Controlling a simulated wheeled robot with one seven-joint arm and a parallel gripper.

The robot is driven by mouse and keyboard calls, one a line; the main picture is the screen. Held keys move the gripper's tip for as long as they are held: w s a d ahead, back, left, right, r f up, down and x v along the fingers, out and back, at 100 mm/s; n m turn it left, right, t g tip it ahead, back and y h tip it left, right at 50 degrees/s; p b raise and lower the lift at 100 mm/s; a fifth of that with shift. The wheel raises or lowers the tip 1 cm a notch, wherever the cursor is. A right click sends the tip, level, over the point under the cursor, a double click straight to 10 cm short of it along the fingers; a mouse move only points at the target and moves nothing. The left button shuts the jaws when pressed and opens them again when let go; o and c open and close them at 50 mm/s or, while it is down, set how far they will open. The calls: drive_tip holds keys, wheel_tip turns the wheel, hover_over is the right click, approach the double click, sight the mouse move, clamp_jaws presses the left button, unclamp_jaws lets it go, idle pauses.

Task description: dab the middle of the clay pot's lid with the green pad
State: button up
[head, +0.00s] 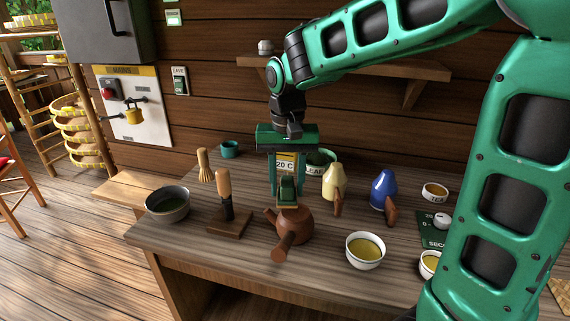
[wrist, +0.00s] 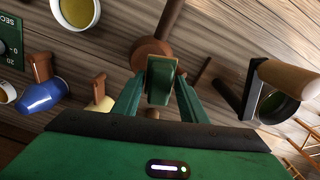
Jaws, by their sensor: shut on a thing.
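The brown clay pot (head: 297,228), with a side handle pointing to the front, stands on the table. My gripper (head: 287,186) is over the pot, pointing down, shut on the green pad (head: 288,188). The pad has a tan underside and sits at the lid, which it mostly hides. I cannot tell whether it touches the lid or hangs just above. In the wrist view the pad (wrist: 161,82) is between my fingers, and part of the clay pot (wrist: 150,47) shows behind it.
A wooden stand with an upright handle (head: 224,190) is close left of the pot. A white bowl of yellow liquid (head: 365,251) is to the right. Cream (head: 334,182) and blue (head: 383,187) pots stand behind right. A dark bowl (head: 167,204) is at the left edge.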

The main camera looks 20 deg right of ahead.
sight(290, 181)
drive_tip(key=shift+w+d+r, duration=0.1)
drive_tip(key=shift+d+r, duration=0.15)
drive_tip(key=shift+r, duration=0.2)
drive_tip(key=shift+d+r, duration=0.15)
drive_tip(key=shift+r, duration=2.05)
